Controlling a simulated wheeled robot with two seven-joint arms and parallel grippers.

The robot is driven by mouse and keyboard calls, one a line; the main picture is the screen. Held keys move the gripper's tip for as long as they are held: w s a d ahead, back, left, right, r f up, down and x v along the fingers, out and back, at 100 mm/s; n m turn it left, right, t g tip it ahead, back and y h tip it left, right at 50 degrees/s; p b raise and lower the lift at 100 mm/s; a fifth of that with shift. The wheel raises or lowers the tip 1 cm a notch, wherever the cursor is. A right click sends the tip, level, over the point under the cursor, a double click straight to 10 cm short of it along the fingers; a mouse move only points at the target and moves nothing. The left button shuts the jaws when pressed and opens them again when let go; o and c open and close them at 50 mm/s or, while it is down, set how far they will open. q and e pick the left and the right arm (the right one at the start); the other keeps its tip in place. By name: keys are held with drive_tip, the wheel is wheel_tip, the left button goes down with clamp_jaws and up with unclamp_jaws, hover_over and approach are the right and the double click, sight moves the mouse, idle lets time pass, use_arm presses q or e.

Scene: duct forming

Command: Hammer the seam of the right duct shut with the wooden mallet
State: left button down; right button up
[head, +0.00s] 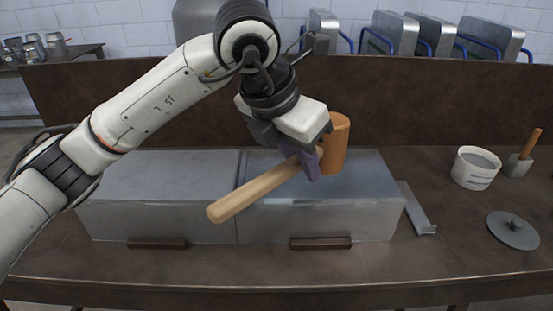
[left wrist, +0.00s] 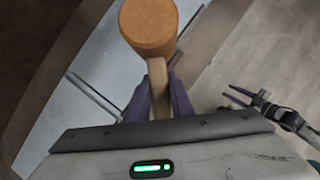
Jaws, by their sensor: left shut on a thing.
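My left gripper (head: 312,160) is shut on the handle of the wooden mallet (head: 255,190). The mallet's orange-brown head (head: 336,143) is above the right duct (head: 325,217), and its pale handle slants down to the left. In the left wrist view the mallet head (left wrist: 148,27) is beyond the purple fingers (left wrist: 160,98), with the handle between them. The right duct is a grey metal box beside the left duct (head: 160,180) on the workbench. The mallet and gripper hide part of the right duct's top. Whether the head touches the duct I cannot tell.
Brown blocks lie at the front of the left duct (head: 157,243) and right duct (head: 320,243). A metal strip (head: 417,210) lies right of the ducts. A white bucket (head: 475,168), a grey disc (head: 513,230) and a wood-handled tool (head: 520,163) stand farther right. A brown backboard (head: 420,105) rises behind.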

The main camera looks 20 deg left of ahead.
use_arm(q)
drive_tip(key=shift+r, duration=0.1)
idle(0.3)
